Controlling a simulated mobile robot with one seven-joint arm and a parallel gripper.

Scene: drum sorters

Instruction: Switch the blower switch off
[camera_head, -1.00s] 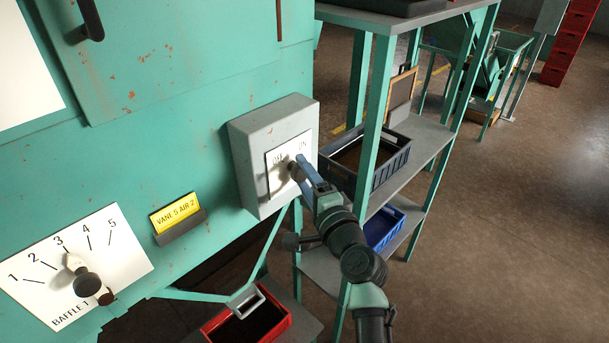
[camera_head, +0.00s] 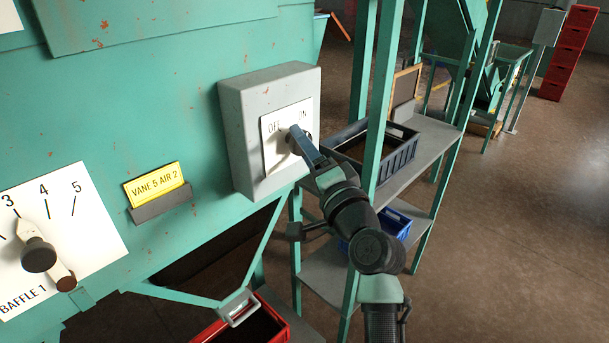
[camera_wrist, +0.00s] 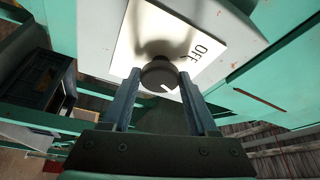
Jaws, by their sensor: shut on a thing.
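The blower switch is a grey box (camera_head: 234,128) on the green machine wall, with a white plate marked OFF and ON. A dark round knob (camera_wrist: 158,76) stands out from the plate; in the wrist view it sits between my two fingers, with OFF on the plate to its upper right. My gripper (camera_head: 301,142) is shut on the knob, one finger on each side. In the head view my fingers hide most of the knob. A short white line shows on its face in the wrist view; which setting it marks I cannot tell.
A baffle dial (camera_head: 39,255) and a yellow VANE 5 AIR 2 label (camera_head: 153,185) are on the wall to the left. A green-framed shelf (camera_head: 428,150) with a dark crate (camera_head: 397,163) stands close behind my gripper. A red bin (camera_head: 277,319) is below. Open floor lies right.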

